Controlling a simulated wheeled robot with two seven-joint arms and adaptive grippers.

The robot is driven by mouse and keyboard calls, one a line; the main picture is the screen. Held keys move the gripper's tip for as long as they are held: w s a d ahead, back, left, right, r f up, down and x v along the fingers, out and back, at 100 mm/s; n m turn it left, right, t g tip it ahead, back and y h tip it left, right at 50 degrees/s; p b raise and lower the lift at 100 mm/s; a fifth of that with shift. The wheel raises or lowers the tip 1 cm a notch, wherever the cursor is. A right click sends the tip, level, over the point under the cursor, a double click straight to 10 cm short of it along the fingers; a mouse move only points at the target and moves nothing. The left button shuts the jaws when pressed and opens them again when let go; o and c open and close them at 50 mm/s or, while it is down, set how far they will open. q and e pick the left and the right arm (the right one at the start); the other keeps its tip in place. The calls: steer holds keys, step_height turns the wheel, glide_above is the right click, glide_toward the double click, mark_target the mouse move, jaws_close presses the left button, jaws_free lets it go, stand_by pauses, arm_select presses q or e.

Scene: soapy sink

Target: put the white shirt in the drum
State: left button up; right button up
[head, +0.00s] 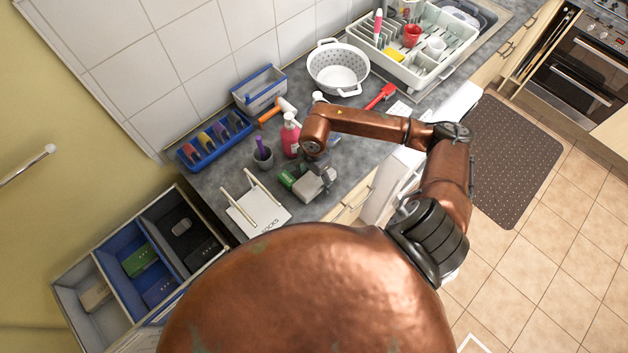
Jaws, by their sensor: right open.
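My right gripper (314,184) is open, low over the front of the grey counter, close to a small green object (287,179). I cannot tell if they touch. No white shirt can be made out for sure. A pale folded bundle (95,297) lies in the light grey compartment of the sorter at lower left, far from the gripper. A white appliance front (396,183) shows under the counter, partly hidden by my right arm; its drum cannot be seen. My left gripper is out of view.
The sorter's blue compartment (117,262) holds green and blue bundles. A dark mat (512,160) lies on open tiled floor.

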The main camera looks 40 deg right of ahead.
steer(key=shift+c, duration=0.6)
steer(key=c, duration=1.4)
steer(key=shift+r, duration=0.15)
steer(key=shift+r, duration=0.3)
steer(key=shift+r+b, duration=0.7)
steer(key=shift+r, duration=0.25)
steer(key=s+a+r, duration=0.1)
steer(key=r, duration=0.1)
steer(key=s+a+r, duration=0.1)
steer(key=r, duration=0.1)
steer(key=s+a+r+b, duration=0.1)
steer(key=s+r, duration=0.1)
steer(key=shift+r, duration=0.1)
steer(key=s+a+r, duration=0.1)
steer(key=s, duration=0.1)
steer(key=s+a+r+b, duration=0.1)
steer(key=s+a, duration=0.1)
steer(key=s+a+r, duration=0.2)
steer(key=s, duration=0.1)
steer(key=shift+s+a+b, duration=0.1)
steer(key=shift+a+b, duration=0.15)
steer(key=shift+b, duration=0.05)
